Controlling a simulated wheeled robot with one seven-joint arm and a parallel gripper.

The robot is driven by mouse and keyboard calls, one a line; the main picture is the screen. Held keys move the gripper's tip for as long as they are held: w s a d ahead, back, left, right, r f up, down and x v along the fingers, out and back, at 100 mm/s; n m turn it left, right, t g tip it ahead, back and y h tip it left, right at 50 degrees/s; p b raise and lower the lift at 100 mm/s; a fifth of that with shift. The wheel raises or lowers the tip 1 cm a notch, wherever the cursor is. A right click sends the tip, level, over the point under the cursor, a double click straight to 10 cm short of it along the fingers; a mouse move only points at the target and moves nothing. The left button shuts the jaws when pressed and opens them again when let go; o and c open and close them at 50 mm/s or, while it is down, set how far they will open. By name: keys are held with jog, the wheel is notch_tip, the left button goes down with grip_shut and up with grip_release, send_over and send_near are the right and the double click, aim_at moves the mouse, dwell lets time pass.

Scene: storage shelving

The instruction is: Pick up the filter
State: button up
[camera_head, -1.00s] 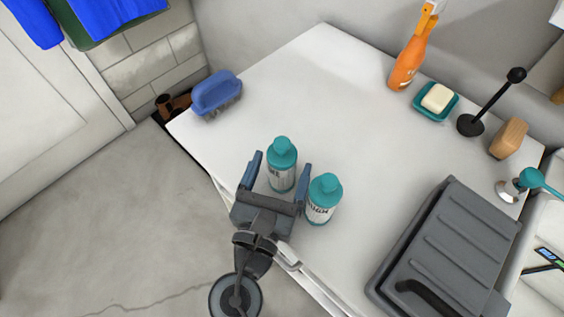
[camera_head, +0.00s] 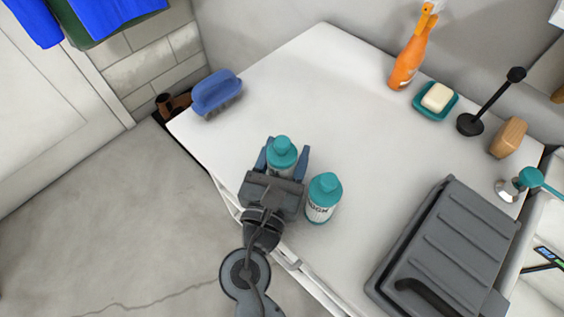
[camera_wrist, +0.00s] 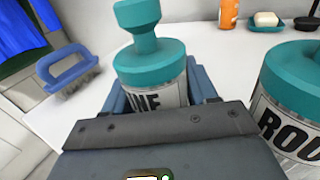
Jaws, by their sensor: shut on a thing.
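No thing in view is clearly marked as a filter. A white bottle with a teal shoulder and cap (camera_head: 281,154) stands upright near the table's front edge; part of its label shows in the wrist view (camera_wrist: 150,68). My gripper (camera_head: 286,149) is shut on this bottle, one blue-grey finger on each side. The gripper's body hides the bottle's lower part. A similar teal-capped bottle (camera_head: 323,198) stands just to the right, outside the fingers, and its label starts with "ROU" in the wrist view (camera_wrist: 293,110).
A blue brush (camera_head: 216,92) lies at the table's left corner. An orange spray bottle (camera_head: 407,62), a soap dish (camera_head: 449,107), a black-handled plunger (camera_head: 471,125) and a wooden block (camera_head: 508,138) stand along the back. A grey box (camera_head: 446,245) is at right. The white table's middle (camera_head: 350,125) is clear.

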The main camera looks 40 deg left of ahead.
jog(key=shift+c, duration=0.6)
